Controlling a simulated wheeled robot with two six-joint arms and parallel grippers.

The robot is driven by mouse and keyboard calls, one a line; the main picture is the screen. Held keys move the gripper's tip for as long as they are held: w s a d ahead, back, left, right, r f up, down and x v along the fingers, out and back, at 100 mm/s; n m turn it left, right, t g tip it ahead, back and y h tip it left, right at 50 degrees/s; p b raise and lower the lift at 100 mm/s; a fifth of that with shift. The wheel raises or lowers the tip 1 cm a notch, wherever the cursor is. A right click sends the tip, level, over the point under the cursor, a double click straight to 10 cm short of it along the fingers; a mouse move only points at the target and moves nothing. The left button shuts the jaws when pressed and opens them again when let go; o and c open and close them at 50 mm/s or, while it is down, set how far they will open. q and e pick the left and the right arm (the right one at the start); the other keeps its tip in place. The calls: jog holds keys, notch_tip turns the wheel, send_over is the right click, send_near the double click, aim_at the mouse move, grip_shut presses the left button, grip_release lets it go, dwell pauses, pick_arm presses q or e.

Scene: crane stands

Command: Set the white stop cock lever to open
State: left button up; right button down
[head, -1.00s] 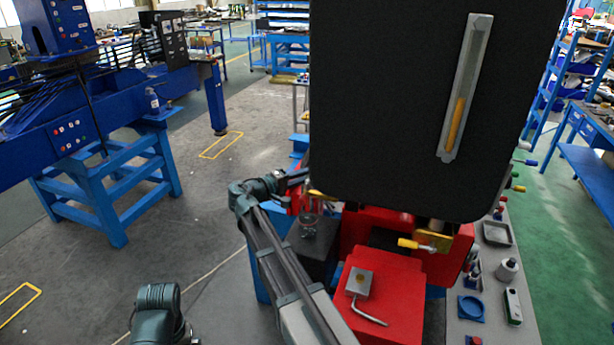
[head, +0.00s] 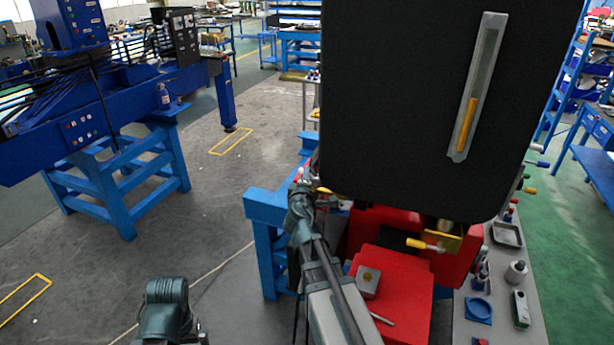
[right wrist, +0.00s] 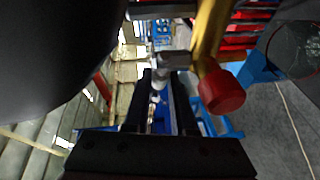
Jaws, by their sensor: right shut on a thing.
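A white stop cock lever (right wrist: 158,82) shows small between my right gripper's fingers (right wrist: 163,92) in the right wrist view. The fingers are shut on it, and its far part is partly hidden by them. A brass pipe (right wrist: 209,35) with a red-ended knob (right wrist: 222,91) is just right of the fingertips. In the head view my right wrist is at the left edge of the red machine, below the large black panel (head: 440,110); its fingertips are hard to make out there. My left gripper is not in view.
A red block (head: 400,290) with a metal piece on it lies right of my right arm. A yellow-handled lever (head: 424,244) sticks out under the panel. A grey shelf (head: 500,295) with small parts runs along the right. Open floor is at left.

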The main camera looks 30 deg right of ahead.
jog(key=shift+s+a+n+t+y, duration=0.15)
jog(key=shift+n+t+y, duration=0.25)
jog(key=shift+n+y, duration=0.15)
dwell(0.4)
jog(key=c, duration=0.7)
grip_release()
jog(key=shift+c, duration=0.2)
jog(key=shift+m+h, duration=0.35)
